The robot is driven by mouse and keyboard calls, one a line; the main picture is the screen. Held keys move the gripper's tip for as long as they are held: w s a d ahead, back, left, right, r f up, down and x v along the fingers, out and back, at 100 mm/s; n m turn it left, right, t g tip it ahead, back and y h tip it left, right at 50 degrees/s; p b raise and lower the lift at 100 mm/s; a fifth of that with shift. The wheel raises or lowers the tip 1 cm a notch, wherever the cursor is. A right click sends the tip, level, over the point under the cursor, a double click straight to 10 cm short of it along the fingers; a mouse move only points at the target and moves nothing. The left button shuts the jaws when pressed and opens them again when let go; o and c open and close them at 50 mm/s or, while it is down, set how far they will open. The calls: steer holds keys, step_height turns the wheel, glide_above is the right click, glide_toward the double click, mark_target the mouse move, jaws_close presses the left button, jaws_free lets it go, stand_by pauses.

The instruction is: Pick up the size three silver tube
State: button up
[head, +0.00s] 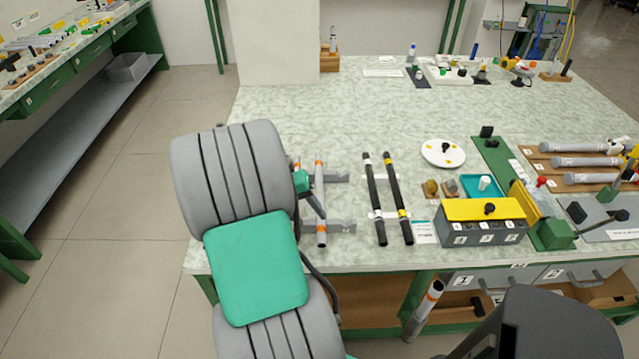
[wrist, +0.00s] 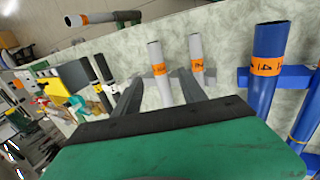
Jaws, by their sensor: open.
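Two silver-grey tubes with orange bands lie side by side on a grey rack. The nearer-to-middle tube (head: 320,205) and its neighbour (head: 297,178), partly hidden by my arm, show in the head view. In the wrist view they are one tube (wrist: 160,72) and another (wrist: 196,62); their band marks are too small to read. My gripper (wrist: 155,82) is open, its dark fingers either side of the first tube in the picture; contact cannot be told. In the head view my gripper (head: 314,205) is over the rack. Another silver tube (head: 425,310) with an orange band is by the table's front edge.
Two black tubes (head: 375,200) lie right of the silver pair. Blue tubes (wrist: 268,70) lie on the other side in the wrist view. A yellow-topped grey box (head: 483,222) and a wooden tray of silver tubes (head: 580,162) are further right.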

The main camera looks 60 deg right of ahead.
mark_target(319, 228)
steer(key=x, duration=0.5)
steer(key=shift+s+f, duration=0.2)
steer(key=shift+c, duration=0.2)
jaws_close()
